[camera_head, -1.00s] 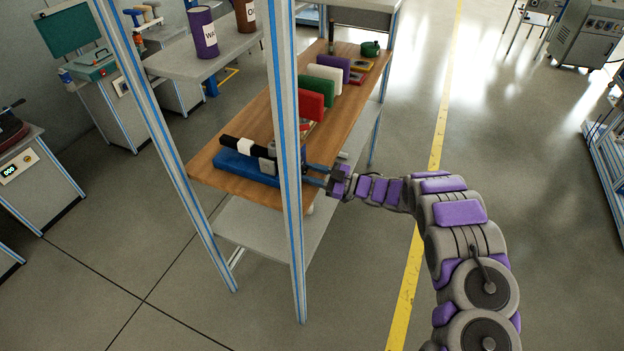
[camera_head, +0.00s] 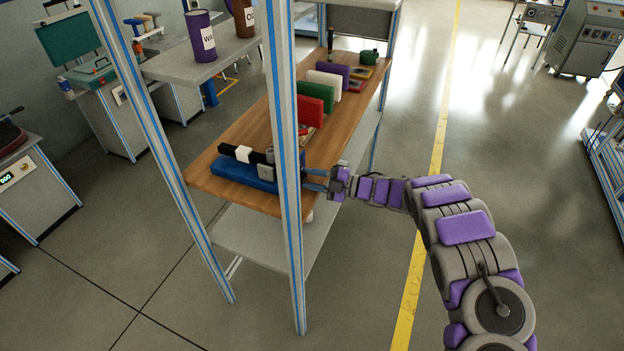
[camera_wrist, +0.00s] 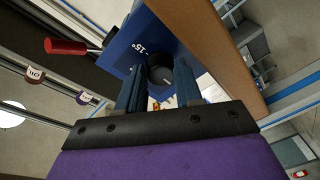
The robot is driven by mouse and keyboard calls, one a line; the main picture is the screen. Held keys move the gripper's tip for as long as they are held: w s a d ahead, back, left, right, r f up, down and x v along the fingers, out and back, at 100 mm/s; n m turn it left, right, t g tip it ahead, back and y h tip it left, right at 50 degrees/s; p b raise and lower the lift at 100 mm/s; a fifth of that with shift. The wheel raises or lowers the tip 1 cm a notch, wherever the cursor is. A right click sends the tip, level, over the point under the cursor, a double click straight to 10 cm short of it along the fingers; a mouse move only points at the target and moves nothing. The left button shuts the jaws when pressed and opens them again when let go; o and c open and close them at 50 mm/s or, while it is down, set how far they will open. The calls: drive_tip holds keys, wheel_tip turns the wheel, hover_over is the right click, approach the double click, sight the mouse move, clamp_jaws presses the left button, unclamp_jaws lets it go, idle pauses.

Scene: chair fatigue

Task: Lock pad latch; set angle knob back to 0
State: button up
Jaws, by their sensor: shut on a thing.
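A blue fixture (camera_head: 242,174) lies at the near end of the wooden shelf in the head view, with a black bar and white block (camera_head: 243,154) over it. In the wrist view its blue face (camera_wrist: 128,50) carries a "-15°" mark. The black round angle knob (camera_wrist: 159,68) stands on that face. My gripper (camera_wrist: 160,80) is shut on the knob, one blue finger on each side. In the head view my gripper (camera_head: 314,181) reaches the shelf's right edge, partly behind the post. A red-handled lever (camera_wrist: 66,47) is beside the blue face; I cannot tell if it is the pad latch.
A metal post (camera_head: 285,150) stands in front of the fixture and hides part of it. Red (camera_head: 284,121), green (camera_head: 315,96) and white pads stand farther along the wooden shelf (camera_head: 228,144). Open floor lies right of the rack, with a yellow line (camera_head: 421,250).

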drive_tip(key=shift+f, duration=0.15)
drive_tip(key=o, duration=1.1)
drive_tip(key=shift+c, duration=0.2)
drive_tip(key=p+v, duration=0.3)
drive_tip(key=v, duration=1.4)
drive_tip(key=shift+d, duration=0.25)
